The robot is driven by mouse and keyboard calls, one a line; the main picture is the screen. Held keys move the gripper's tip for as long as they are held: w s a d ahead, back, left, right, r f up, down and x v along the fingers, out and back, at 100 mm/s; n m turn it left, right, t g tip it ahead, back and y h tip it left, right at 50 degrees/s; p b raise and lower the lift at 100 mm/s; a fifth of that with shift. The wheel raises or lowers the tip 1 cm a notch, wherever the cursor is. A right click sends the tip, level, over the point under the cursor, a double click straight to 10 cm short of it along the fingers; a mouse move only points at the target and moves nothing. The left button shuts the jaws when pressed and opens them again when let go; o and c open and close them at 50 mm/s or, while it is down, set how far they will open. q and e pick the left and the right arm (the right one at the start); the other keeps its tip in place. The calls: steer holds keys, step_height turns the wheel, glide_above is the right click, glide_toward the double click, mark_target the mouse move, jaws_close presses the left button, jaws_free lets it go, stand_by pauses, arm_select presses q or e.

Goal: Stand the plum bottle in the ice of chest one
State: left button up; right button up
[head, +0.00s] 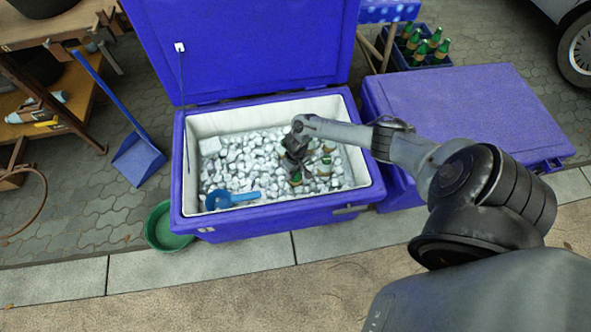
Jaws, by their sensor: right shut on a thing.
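An open blue chest (270,228) full of white ice (240,165) stands in the middle of the head view, its lid (245,45) raised. My right arm reaches in from the right, and my right gripper (294,170) points down at the ice in the chest's right half. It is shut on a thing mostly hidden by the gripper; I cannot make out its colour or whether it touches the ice. Green bottles (326,162) sit in the ice close beside the gripper. I cannot pick out the plum bottle. My left gripper is not in view.
A blue scoop (232,199) lies on the ice at the front left. A closed blue chest (460,115) stands to the right, with a crate of green bottles (420,47) behind it. A green basin (165,230) and a blue dustpan (137,160) are at the left.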

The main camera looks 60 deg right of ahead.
steer(key=shift+f, duration=0.2)
steer(key=o, duration=1.1)
steer(key=shift+o, duration=0.4)
steer(key=o, duration=0.4)
steer(key=shift+r, duration=0.15)
